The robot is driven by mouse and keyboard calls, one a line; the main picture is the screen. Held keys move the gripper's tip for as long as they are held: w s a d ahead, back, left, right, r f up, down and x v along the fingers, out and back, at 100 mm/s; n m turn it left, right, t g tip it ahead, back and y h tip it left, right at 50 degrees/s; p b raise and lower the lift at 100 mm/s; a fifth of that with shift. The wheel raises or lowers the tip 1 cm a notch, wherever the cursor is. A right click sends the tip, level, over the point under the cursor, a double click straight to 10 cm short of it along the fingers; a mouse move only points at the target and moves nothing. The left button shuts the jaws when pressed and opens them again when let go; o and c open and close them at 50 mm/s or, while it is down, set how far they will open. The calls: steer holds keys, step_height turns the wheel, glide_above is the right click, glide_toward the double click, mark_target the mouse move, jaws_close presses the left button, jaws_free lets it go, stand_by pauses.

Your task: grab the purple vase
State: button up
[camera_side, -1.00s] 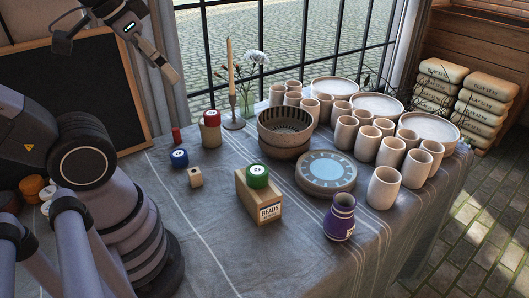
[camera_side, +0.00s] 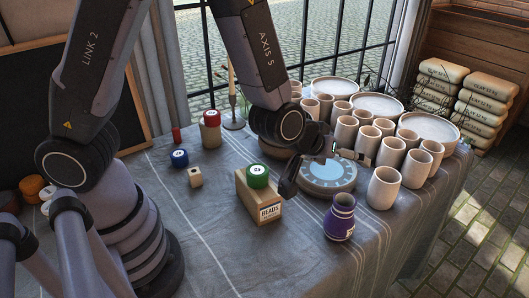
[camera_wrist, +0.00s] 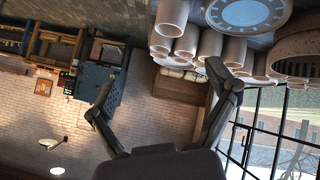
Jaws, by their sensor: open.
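The purple vase (camera_side: 340,217) stands upright near the front right edge of the cloth-covered table in the side view, with a pale band near its neck. It does not show in the wrist view. My gripper (camera_wrist: 161,72) has its two fingers spread wide, with nothing between them in the wrist view.
The blue-patterned plate (camera_side: 327,175) lies behind the vase. Several beige cups (camera_side: 384,187) stand to the right and behind. The cloth in front of the block is clear.

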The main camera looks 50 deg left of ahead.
step_height(320, 180, down, 11)
steer(key=s+d+t+y, duration=0.1)
steer(key=s+t+y, duration=0.1)
steer(key=t+y, duration=0.1)
steer(key=m+t, duration=0.4)
steer(key=t, duration=0.1)
glide_toward(344, 203)
steer(key=w+r, duration=0.2)
steer(key=w, duration=0.1)
steer(key=shift+d+h, duration=0.2)
steer(key=shift+h, duration=0.1)
steer(key=shift+w+a+f, duration=0.1)
steer(key=shift+w, duration=1.25)
steer(key=shift+w+a+f, duration=0.1)
steer(key=shift+w+f, duration=0.05)
steer(key=shift+w, duration=1.15)
steer(key=c, duration=1.3)
